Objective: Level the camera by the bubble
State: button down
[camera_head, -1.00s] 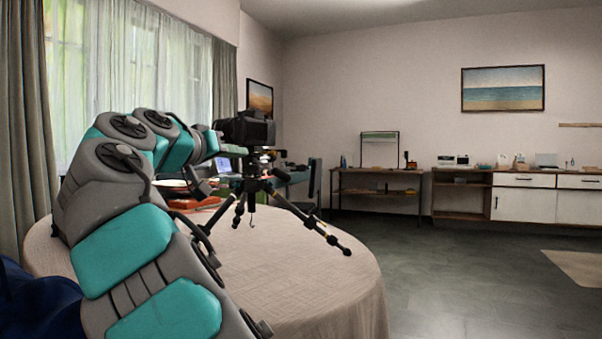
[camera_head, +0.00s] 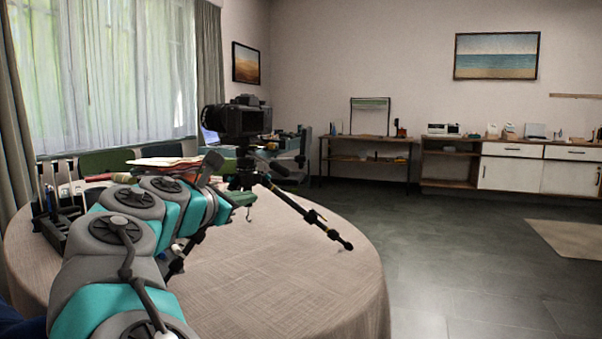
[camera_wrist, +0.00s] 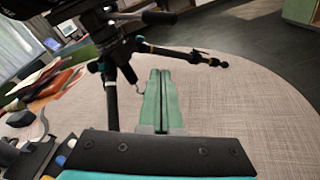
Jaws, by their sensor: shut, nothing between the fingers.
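A black camera (camera_head: 240,119) sits on a small black tripod (camera_head: 330,231) standing on the round table (camera_head: 290,275). In the wrist view the tripod head (camera_wrist: 118,48) and spread legs show at upper left, and most of the camera is cut off by the top edge. My gripper (camera_wrist: 160,75) has its two green fingers shut together with nothing between them. They point toward the tripod, just right of its centre column and apart from the tabletop. In the head view my arm hides the tripod's left side. I cannot make out the bubble.
Red and orange books or folders (camera_head: 165,162) lie behind my arm on the table's left. A black rack (camera_head: 58,215) with upright items stands at the left edge. The front right of the tabletop is clear.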

jog(key=x, duration=1)
jog(key=shift+f, duration=0.15)
jog(key=shift+s+d+r, duration=0.2)
jog(key=shift+r, duration=0.45)
jog(key=shift+s+d+r, duration=0.2)
jog(key=shift+r, duration=0.4)
jog(key=shift+s+d+r, duration=0.2)
jog(key=shift+r, duration=0.45)
jog(key=shift+r+p, duration=0.1)
jog(key=shift+p, duration=0.25)
jog(key=p, duration=0.1)
jog(key=r+p, duration=0.1)
jog(key=shift+s+d+n+p, duration=0.2)
jog(key=shift+n+p, duration=0.15)
jog(key=shift+n, duration=0.05)
